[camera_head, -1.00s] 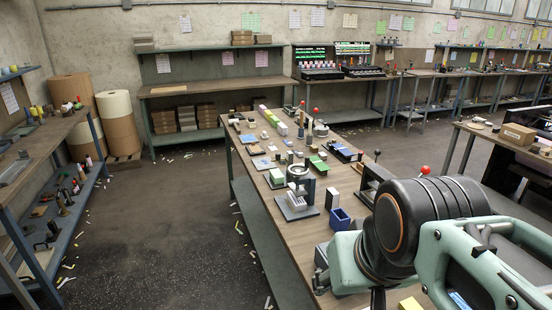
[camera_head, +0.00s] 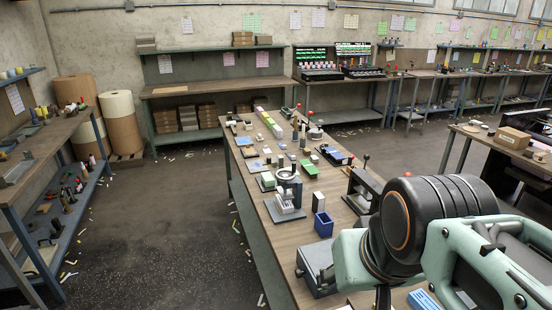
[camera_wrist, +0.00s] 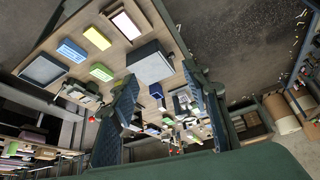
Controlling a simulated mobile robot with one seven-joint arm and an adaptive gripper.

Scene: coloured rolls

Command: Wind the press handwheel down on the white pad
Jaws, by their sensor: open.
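The press (camera_head: 287,195) stands upright on the long wooden bench, with a grey base and a column. Its ring-shaped handwheel (camera_head: 288,173) is at the top. A white pad (camera_head: 284,207) shows low on the press; the gap above it is too small to judge. In the wrist view the press is small and far off between the fingers, among other items. My gripper (camera_wrist: 163,108) is open and empty, its two dark ribbed fingers apart and well short of the press. In the head view my arm is at the right and hides the fingertips.
An open blue bin (camera_head: 323,224) and a grey box (camera_head: 316,270) stand nearer than the press. A dark lever device (camera_head: 362,188) is to its right. Several small blocks and parts crowd the bench (camera_head: 340,212) behind. Open floor (camera_head: 170,220) lies to the left.

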